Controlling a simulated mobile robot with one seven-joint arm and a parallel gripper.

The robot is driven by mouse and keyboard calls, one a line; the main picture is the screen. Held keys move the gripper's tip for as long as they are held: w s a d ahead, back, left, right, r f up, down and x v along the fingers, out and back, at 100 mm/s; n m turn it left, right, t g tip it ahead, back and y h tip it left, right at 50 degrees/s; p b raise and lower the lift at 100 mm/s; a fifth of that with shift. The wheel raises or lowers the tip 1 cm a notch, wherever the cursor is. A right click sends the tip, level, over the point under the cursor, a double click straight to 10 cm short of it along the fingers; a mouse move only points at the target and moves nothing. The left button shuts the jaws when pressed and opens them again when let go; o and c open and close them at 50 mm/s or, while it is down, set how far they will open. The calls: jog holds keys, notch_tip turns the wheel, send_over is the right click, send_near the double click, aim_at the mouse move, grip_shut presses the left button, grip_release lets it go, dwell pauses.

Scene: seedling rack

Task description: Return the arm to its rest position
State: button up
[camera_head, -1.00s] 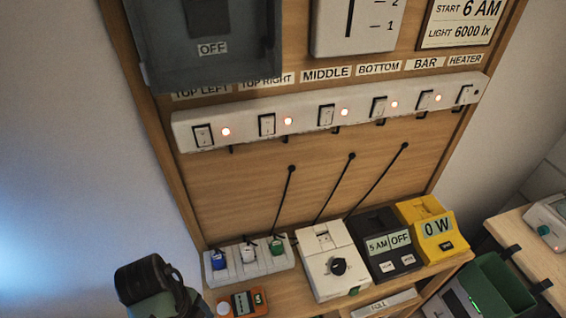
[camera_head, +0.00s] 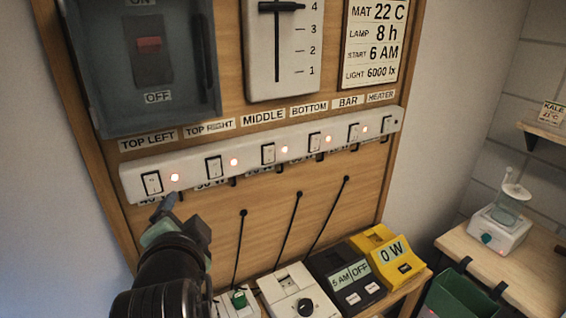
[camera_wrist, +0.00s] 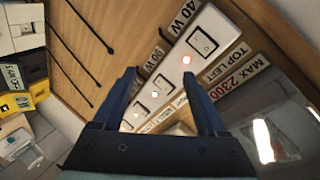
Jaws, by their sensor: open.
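My gripper (camera_head: 170,212) is raised in front of the wooden board at the lower left of the head view, just below the left end of the white switch strip (camera_head: 262,153). In the wrist view my gripper (camera_wrist: 160,88) has its two dark blue fingers spread apart with nothing between them. The strip (camera_wrist: 190,62) lies beyond the fingers, with its TOP LEFT switch (camera_wrist: 203,43) near the right fingertip. I cannot tell whether a finger touches the strip. My arm reaches up from the bottom edge of the head view and hides part of the shelf.
A grey breaker box (camera_head: 112,110) hangs above the strip. A slider panel (camera_head: 287,90) is beside it. On the shelf below stand a white dial box (camera_head: 285,287), a black timer (camera_head: 338,270) and a yellow meter (camera_head: 372,240). A green bin (camera_head: 452,300) is at lower right.

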jog(key=s+d+r+n+t+h+b, duration=0.15)
jog(key=d+r+t, duration=0.3)
jog(key=r, duration=0.45)
jog(key=s+d+r+n+t+b, duration=0.1)
jog(key=d+r+n+t, duration=0.2)
jog(key=d+r, duration=0.4)
jog(key=s+d+r+n+t+h+b, duration=0.1)
jog(key=s+d+r+t, duration=0.4)
jog(key=s+r, duration=0.5)
notch_tip(320, 180, up, 3)
jog(key=n+t+h, duration=0.1)
jog(key=n, duration=0.1)
jog(key=shift+s+d+f+n+h, duration=0.15)
jog(key=shift+s+d+n+h, duration=0.05)
jog(key=shift+d+n+h, duration=0.15)
